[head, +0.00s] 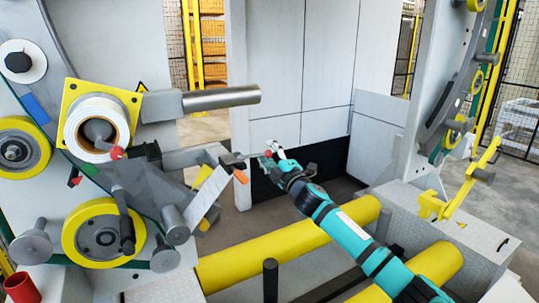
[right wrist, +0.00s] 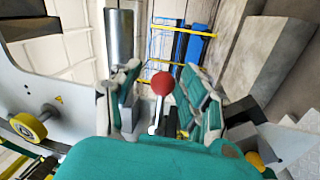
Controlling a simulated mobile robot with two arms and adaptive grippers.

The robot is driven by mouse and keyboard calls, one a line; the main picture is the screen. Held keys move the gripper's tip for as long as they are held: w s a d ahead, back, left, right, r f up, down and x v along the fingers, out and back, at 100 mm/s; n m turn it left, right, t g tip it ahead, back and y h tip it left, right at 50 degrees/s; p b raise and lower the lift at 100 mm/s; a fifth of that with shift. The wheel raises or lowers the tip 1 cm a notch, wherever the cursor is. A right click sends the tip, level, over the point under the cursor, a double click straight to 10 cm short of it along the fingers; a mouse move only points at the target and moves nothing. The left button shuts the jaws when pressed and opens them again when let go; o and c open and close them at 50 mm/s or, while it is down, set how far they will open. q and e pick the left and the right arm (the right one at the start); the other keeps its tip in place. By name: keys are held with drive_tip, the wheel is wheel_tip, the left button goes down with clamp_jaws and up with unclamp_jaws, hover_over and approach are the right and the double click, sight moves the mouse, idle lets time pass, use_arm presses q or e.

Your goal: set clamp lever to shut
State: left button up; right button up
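The clamp lever (right wrist: 157,118) is a thin silver rod with a red ball knob (right wrist: 162,83). In the right wrist view the knob shows between the two fingers of my right gripper (right wrist: 165,95). The fingers are apart, with visible gaps on both sides of the knob. Contact with the knob cannot be told. My left gripper is not in view.
A grey cylinder (head: 221,97) sticks out above and left of my gripper. A white roll (head: 97,128) on a yellow plate, with another red knob (head: 116,152), is further left. Yellow rollers (head: 290,243) lie below my arm. Grey panels (head: 300,65) stand behind.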

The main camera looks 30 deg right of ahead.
drive_tip(key=shift+w+f, duration=0.15)
drive_tip(key=shift+w, duration=0.1)
drive_tip(key=v, duration=1.2)
